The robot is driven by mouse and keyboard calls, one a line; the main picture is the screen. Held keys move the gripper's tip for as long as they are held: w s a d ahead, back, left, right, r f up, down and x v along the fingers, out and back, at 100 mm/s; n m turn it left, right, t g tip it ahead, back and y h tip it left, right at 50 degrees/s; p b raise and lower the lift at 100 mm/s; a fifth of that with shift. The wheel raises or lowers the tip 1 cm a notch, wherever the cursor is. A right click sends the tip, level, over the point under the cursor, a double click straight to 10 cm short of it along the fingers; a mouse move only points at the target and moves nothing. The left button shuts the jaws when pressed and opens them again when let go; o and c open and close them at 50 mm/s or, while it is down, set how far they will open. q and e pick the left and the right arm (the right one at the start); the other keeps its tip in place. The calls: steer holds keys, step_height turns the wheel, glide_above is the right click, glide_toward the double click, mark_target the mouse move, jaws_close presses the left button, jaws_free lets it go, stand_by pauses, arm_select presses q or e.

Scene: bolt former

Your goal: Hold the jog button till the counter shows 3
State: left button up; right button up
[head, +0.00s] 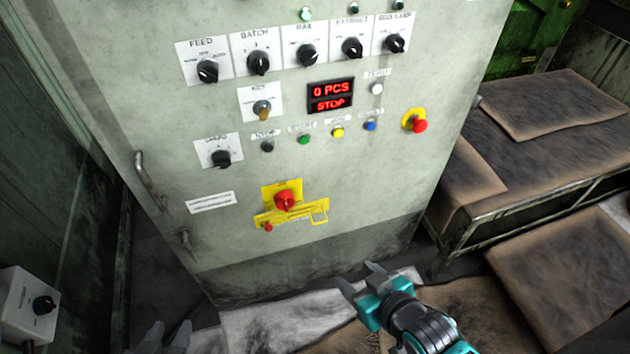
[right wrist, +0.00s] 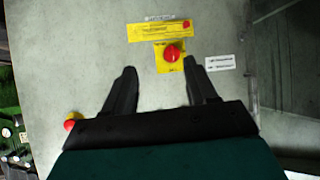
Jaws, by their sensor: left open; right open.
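The counter (head: 330,95) on the grey cabinet front reads "0 PCS" above "STOP" in red. Below it runs a row of small buttons: a black button (head: 267,147), a green button (head: 303,139), a yellow button (head: 337,132) and a blue button (head: 369,125). Their labels are too blurred to read surely, so I cannot confirm which is jog. My right gripper (head: 362,281) is open and empty, low in front of the cabinet, well below the buttons. It also shows open in the right wrist view (right wrist: 160,82). My left gripper (head: 167,336) is open at the bottom edge, mostly out of frame.
A red emergency knob (head: 419,125) sits right of the button row. A red rotary handle (head: 284,200) on a yellow plate is below the row. Black selector knobs (head: 258,62) line the top. A handle (head: 152,180) juts out at left. Brown-covered benches (head: 550,105) stand at right.

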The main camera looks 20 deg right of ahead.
jaws_close()
stand_by(0.3)
stand_by(1.1)
